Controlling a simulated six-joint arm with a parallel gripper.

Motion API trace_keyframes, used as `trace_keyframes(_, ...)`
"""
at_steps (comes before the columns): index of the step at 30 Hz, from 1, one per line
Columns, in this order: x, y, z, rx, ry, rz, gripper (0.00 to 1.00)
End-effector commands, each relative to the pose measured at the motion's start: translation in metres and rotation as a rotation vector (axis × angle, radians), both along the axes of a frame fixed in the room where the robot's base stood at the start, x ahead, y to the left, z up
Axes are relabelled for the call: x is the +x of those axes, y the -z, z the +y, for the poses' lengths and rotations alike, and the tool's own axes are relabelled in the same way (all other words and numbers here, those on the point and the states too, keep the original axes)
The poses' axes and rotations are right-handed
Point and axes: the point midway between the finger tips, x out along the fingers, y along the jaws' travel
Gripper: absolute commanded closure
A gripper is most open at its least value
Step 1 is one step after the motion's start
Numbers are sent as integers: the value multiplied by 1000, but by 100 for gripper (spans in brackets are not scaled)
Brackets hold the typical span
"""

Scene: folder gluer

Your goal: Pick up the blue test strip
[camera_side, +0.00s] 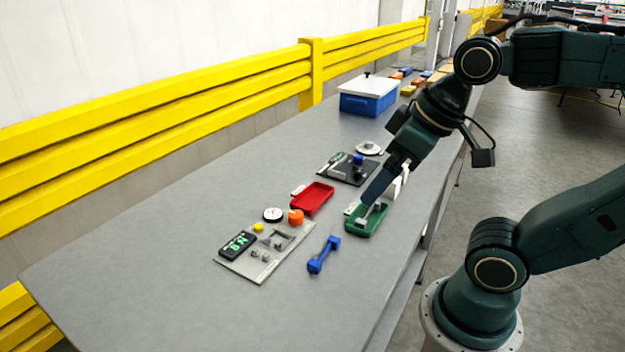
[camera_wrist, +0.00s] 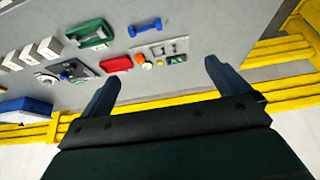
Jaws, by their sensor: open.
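The blue test strip (camera_side: 323,255), dumbbell-shaped with wide ends and a narrow middle, lies flat on the grey table, right of the grey plate. It also shows near the top of the wrist view (camera_wrist: 146,27). My gripper (camera_side: 385,190) is open, its fingers pointing down toward the table. In the side view it overlaps the green tray, up and right of the strip. In the wrist view the two fingers (camera_wrist: 161,74) are wide apart, with nothing held between them, and the strip lies beyond their tips.
The green tray (camera_side: 362,228) and red tray (camera_side: 311,198) lie near the strip. A grey plate (camera_side: 247,268) carries a dark display and small parts. A black plate (camera_side: 335,171) and blue box (camera_side: 368,104) stand farther back. A yellow rail (camera_side: 250,88) runs behind. The near table is clear.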

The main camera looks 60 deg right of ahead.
Motion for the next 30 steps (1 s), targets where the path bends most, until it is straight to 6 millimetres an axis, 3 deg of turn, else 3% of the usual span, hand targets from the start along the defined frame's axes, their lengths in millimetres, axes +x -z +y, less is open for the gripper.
trace_keyframes(7,-6,2,2,4,0,-23,2)
trace_keyframes(15,-6,2,1,4,-1,-22,49)
trace_keyframes(30,2,4,1,-22,-59,5,49)
